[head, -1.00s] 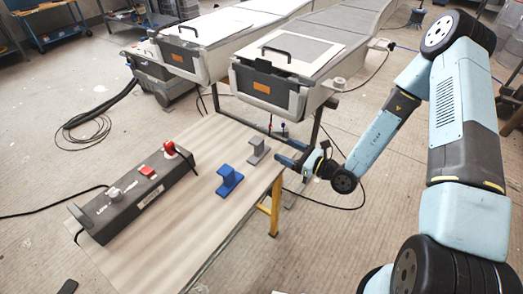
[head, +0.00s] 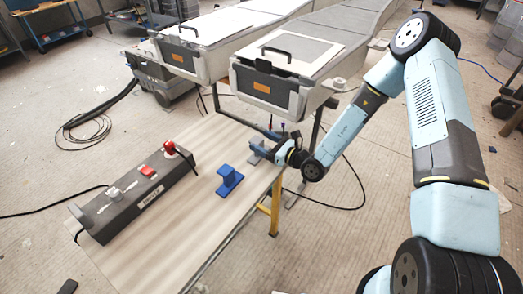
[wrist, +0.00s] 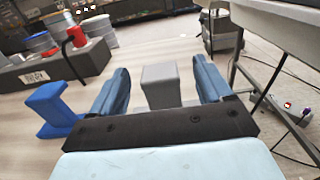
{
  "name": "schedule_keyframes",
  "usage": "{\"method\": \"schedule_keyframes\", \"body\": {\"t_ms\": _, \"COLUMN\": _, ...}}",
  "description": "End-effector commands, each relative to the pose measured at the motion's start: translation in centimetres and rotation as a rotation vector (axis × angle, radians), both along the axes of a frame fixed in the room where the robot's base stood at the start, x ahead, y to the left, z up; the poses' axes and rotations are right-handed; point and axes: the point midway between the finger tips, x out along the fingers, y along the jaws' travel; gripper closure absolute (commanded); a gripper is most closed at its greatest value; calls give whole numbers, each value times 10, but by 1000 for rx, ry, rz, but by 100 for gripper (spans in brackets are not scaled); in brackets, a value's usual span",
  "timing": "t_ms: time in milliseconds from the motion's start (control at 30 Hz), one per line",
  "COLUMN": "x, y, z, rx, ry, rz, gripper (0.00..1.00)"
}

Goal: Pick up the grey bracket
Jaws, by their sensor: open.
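The grey bracket (wrist: 161,86) stands upright on the table, between the two open fingers in the wrist view, with a gap on each side. In the head view the bracket (head: 254,158) is mostly hidden behind my gripper. My gripper (head: 262,144) is open at the table's right edge, its fingers pointing left around the bracket. The gripper fingers (wrist: 161,88) also show in the wrist view, with nothing held. The lower part of the bracket is hidden by the gripper body in the wrist view.
A blue bracket (head: 229,181) stands on the wooden table (head: 170,235), nearer the camera than the grey one; it also shows in the wrist view (wrist: 52,108). A dark grey control box (head: 135,199) with a red plug lies at the left. Large moulds (head: 285,85) stand behind the table.

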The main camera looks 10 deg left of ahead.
Motion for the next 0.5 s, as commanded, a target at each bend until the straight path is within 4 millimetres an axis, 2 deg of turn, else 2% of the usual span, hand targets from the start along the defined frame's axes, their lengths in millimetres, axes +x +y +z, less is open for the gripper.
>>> {"method": "schedule_keyframes", "body": {"t_ms": 233, "x": 9, "y": 32, "z": -6, "rx": 0, "ry": -1, "rz": 0, "gripper": 21}}
{"method": "schedule_keyframes", "body": {"t_ms": 500, "x": 12, "y": 38, "z": -6, "rx": 0, "ry": -1, "rz": -1, "gripper": 21}}
